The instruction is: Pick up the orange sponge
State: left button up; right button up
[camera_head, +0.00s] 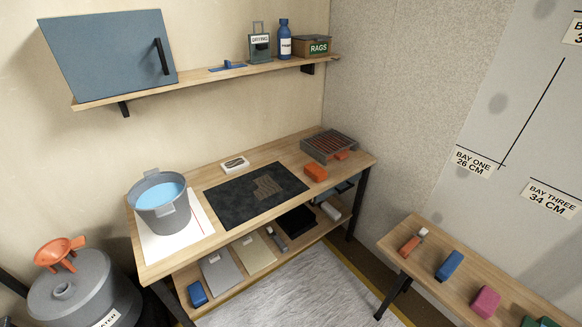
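An orange sponge-like block (316,172) lies on the wooden workbench (243,177), just right of a dark mat (226,200) and in front of a grey slatted rack (328,146). It is apart from the rack, and its top and front show clearly. A smaller orange piece (342,155) shows at the rack's front right edge; whether it is a separate object is hard to tell. Neither of my grippers is in view.
A grey bucket of water (160,203) stands at the workbench's left. A small white block (235,164) lies behind the mat. A side bench (427,271) at right holds several coloured blocks. A wall shelf (205,79) overhangs the back. A grey drum (80,290) stands lower left.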

aim_at(312, 170)
jog(key=i+l+u, duration=0.2)
jog(key=i+u, duration=0.25)
jog(key=i+l+u, duration=0.2)
jog(key=l+u, duration=0.2)
jog(key=i+l+u, duration=0.3)
jog(key=l, duration=0.1)
